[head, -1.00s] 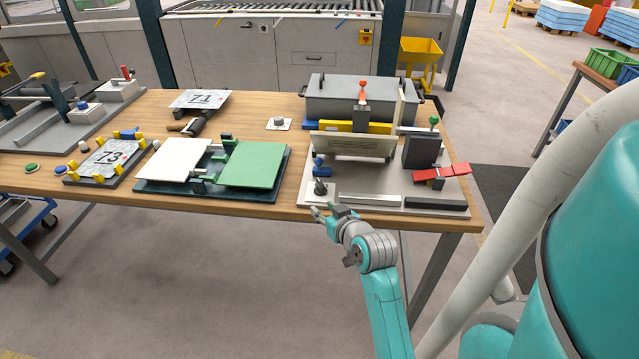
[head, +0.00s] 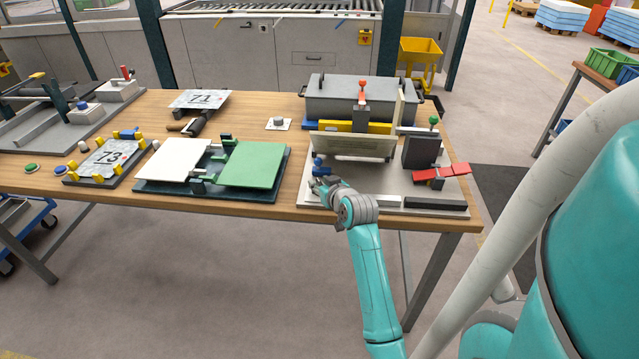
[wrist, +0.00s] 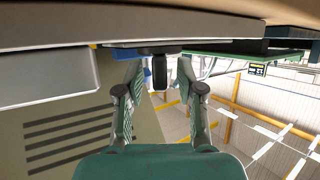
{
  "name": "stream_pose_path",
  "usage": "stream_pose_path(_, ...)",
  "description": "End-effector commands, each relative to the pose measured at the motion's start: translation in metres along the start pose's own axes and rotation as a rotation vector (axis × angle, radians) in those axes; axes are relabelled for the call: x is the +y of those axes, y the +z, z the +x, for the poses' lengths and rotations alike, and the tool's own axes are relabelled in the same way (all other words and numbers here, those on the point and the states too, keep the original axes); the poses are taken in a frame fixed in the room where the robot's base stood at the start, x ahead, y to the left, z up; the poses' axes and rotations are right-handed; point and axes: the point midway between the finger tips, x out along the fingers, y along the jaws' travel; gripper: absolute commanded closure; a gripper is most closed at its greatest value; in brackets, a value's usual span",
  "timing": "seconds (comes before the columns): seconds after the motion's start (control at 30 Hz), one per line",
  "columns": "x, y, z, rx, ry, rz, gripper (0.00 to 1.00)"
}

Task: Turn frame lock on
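The frame lock looks to be the small dark knob at the front left corner of the grey bender base plate (head: 300,197). My gripper (head: 317,185) is over that corner and hides most of the knob in the head view. In the wrist view the dark knob (wrist: 159,72) stands between the two fingertips of my gripper (wrist: 160,80). The fingers are open, with a visible gap on each side of the knob. Whether the knob is turned on or off cannot be told.
A blue clamp piece (head: 320,165) sits just behind my gripper. The upright beige plate (head: 353,146) and red-handled lever (head: 441,173) stand on the same base. A green panel (head: 253,164) on a dark fixture lies to the left, with bare table between.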

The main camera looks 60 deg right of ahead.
Motion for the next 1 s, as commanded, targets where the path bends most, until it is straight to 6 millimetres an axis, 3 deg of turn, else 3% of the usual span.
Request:
stream_pose_path(0.4,-0.0004,-0.0003,0.0093,0.000,-0.001,0.000,0.62)
stream_pose_path(0.43,-0.0004,-0.0003,0.0093,0.000,-0.001,0.000,0.65)
stream_pose_path(0.57,-0.0004,-0.0002,0.0092,0.000,-0.001,0.000,0.97)
stream_pose_path(0.6,-0.0004,-0.0002,0.0092,0.000,-0.001,0.000,1.00)
stream_pose_path(1.0,-0.0012,-0.0001,0.0091,0.000,0.026,0.011,1.00)
